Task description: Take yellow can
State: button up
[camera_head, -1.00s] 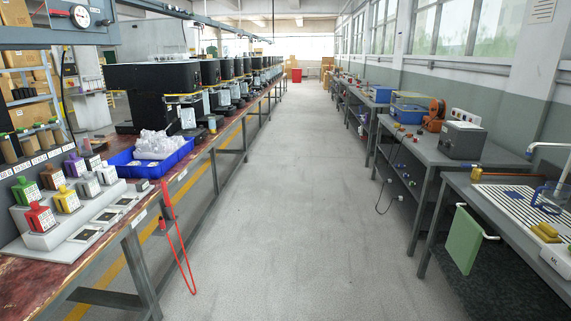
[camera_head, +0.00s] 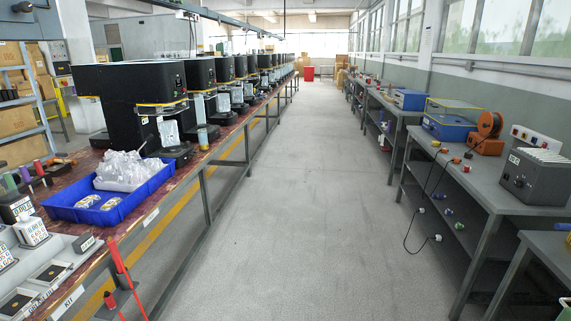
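No yellow can shows clearly in the current view. On the left bench, a grey stepped stand (camera_head: 62,243) is cut off by the left and bottom edges. It holds a white labelled can (camera_head: 31,232), a black-topped labelled can (camera_head: 15,208) and part of another white can (camera_head: 5,256). The rest of the stand is out of view. Farther along the bench edge stands a small pale cylinder (camera_head: 203,138) with a yellowish top; I cannot tell what it is. My gripper is not in view.
A blue tray (camera_head: 112,214) with clear bags sits on the left bench, beside a row of black machines (camera_head: 136,85). Red handles (camera_head: 121,268) hang at its front edge. The right bench holds a grey box (camera_head: 535,176) and an orange reel (camera_head: 487,132). The grey aisle (camera_head: 297,200) is clear.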

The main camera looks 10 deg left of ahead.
aim_at(203, 144)
jog(key=i+l+u, duration=0.15)
jog(key=i, duration=1.75)
jog(key=i+j+u, duration=0.15)
jog(key=i+u, duration=0.15)
jog(key=i, duration=0.35)
jog(key=i+u, duration=0.3)
jog(key=i, duration=0.4)
jog(key=i+l+u, duration=0.3)
jog(key=i, duration=0.35)
jog(key=i+u, duration=0.1)
jog(key=i, duration=1.65)
